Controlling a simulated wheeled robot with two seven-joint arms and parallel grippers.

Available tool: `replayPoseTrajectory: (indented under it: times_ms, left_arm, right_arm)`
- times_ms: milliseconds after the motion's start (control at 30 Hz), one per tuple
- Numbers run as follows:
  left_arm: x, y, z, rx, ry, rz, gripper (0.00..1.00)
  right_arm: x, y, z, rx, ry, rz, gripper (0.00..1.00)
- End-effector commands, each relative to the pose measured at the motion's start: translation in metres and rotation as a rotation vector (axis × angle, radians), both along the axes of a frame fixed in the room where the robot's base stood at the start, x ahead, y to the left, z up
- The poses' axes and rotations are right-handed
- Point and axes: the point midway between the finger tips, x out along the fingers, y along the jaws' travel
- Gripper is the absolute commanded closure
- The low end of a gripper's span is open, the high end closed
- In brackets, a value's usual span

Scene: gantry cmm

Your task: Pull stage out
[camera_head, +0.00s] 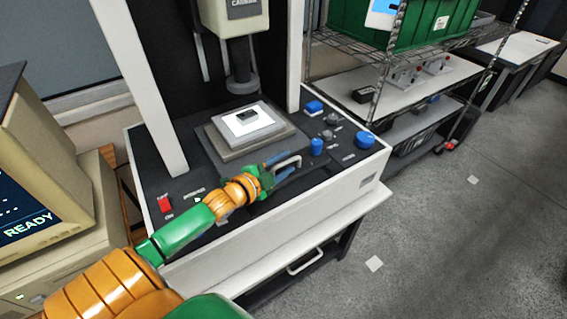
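The stage (236,155) is a stepped grey plate on the dark deck of the gantry machine. A white plate (246,123) with a small dark part (247,116) rests on top of it. A pale bar handle (294,158) shows at the stage's front right. My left gripper (287,168), with blue fingers, is at this handle. Its two fingers look spread apart, near the handle; contact is not clear. The gripper hides part of the stage's front edge. My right gripper is not in view.
The probe column (241,68) hangs above the stage between two white uprights. Blue knobs (365,140) stand right of the stage, and a red switch (165,204) is at the left. A monitor (42,165) stands far left. A wire shelf with a green bin (425,27) is behind right.

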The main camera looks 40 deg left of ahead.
Motion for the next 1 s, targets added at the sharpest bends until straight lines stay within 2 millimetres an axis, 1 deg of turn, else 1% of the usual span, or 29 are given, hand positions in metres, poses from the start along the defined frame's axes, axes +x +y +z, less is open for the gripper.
replayPoseTrajectory:
  times_ms: [33,67,100,133,167,1000]
  left_arm:
    - [-0.0001,0.0000,0.0000,0.000,0.000,0.000,0.68]
    - [-0.0001,0.0000,0.0000,0.000,0.000,0.000,0.76]
    - [-0.0001,0.0000,0.0000,0.000,0.000,0.000,0.86]
    - [-0.0001,0.0000,0.0000,0.000,0.000,0.000,0.94]
    - [-0.0002,0.0000,0.0000,0.000,0.000,0.000,1.00]
    - [0.0001,0.0003,0.0015,0.002,-0.003,0.000,1.00]
  right_arm:
    - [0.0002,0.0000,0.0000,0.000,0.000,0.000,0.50]
    - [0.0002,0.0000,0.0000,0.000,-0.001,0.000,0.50]
    - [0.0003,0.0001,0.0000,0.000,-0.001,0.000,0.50]
    - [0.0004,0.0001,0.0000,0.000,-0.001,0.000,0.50]
    - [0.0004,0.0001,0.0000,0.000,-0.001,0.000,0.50]
    - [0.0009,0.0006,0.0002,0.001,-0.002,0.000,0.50]
